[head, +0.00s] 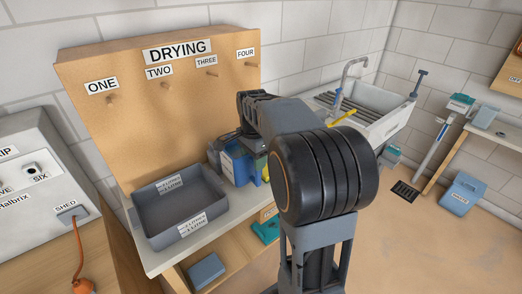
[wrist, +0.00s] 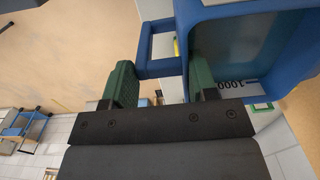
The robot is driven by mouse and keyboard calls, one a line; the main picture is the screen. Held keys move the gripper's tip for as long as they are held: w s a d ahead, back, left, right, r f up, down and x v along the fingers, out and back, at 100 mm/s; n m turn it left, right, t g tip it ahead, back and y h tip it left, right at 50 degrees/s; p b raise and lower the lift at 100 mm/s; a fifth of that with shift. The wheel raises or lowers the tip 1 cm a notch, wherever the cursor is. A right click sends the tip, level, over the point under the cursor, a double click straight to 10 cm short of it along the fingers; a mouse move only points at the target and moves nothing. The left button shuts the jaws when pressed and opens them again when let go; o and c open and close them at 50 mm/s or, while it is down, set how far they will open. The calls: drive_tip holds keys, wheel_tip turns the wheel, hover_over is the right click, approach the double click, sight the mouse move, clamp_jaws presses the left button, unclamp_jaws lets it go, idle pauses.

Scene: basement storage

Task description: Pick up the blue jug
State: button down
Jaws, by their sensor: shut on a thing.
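The blue jug (wrist: 225,14) fills the upper right of the wrist view, with an open rim, a pale inside and a "1000" mark. Its square blue handle (wrist: 143,40) sticks out to the left. My gripper (wrist: 160,72) has its two green fingers on either side of the handle's side of the jug, shut on it. In the head view a blue jug (head: 238,164) stands at the right part of the counter, partly covered by my arm. My fingertips are hidden there.
A grey tray (head: 150,218) with measure labels sits on the counter (head: 165,257) left of the jug. A pegboard (head: 150,115) marked DRYING rises behind. A sink (head: 385,122) stands at the right.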

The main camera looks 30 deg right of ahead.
drive_tip(key=shift+w+a+f, duration=0.15)
drive_tip(key=shift+a+f, duration=0.15)
drive_tip(key=shift+w+a+f, duration=0.1)
drive_tip(key=shift+a+f, duration=0.05)
drive_tip(key=shift+f, duration=0.75)
drive_tip(key=shift+a+f, duration=0.1)
drive_tip(key=shift+f, duration=1)
drive_tip(key=shift+c, duration=2.1)
unclamp_jaws()
